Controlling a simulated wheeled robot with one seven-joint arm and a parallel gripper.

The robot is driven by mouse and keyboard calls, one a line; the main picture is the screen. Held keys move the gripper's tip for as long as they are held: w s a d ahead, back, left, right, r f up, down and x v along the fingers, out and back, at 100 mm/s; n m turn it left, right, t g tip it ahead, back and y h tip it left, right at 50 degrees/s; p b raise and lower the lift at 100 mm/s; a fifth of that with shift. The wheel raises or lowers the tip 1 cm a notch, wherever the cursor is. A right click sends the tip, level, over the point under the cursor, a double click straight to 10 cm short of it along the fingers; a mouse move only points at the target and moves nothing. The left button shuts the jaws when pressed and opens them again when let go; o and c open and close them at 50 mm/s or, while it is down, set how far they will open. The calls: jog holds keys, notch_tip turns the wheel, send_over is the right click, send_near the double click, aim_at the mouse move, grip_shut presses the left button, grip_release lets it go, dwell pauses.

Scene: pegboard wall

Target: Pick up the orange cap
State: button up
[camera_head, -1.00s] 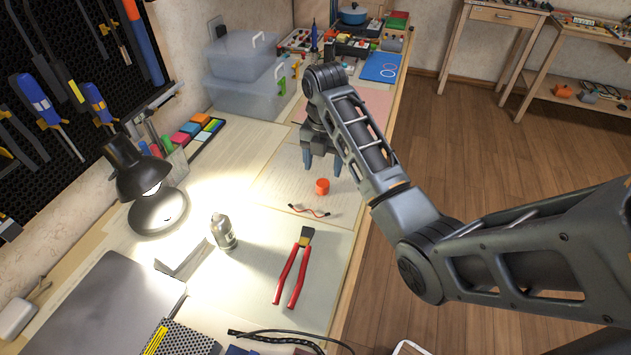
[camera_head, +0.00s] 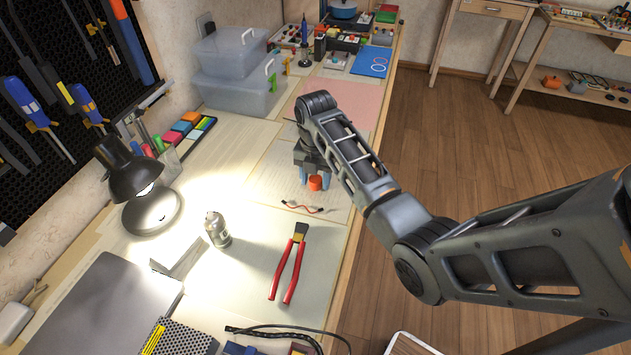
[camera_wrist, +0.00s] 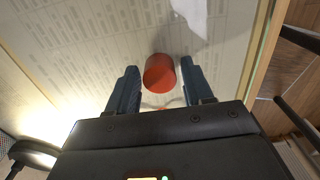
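The orange cap (camera_head: 316,183) stands on the paper-covered workbench, just behind a small red and black wire. In the wrist view the cap (camera_wrist: 159,73) lies ahead of and between my two fingers, nearer the right one, with space on both sides. My gripper (camera_head: 315,180) points down at the cap. In the wrist view my gripper (camera_wrist: 160,85) is open and holds nothing. The exact height of the fingertips over the bench cannot be told.
A lit desk lamp (camera_head: 137,178) stands at left. Clear storage bins (camera_head: 235,85) stand at the back. A pink sheet (camera_head: 345,102) behind is clear.

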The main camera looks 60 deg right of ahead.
jog(key=c, duration=0.9)
jog(key=shift+o, duration=0.2)
jog(key=shift+r, duration=0.2)
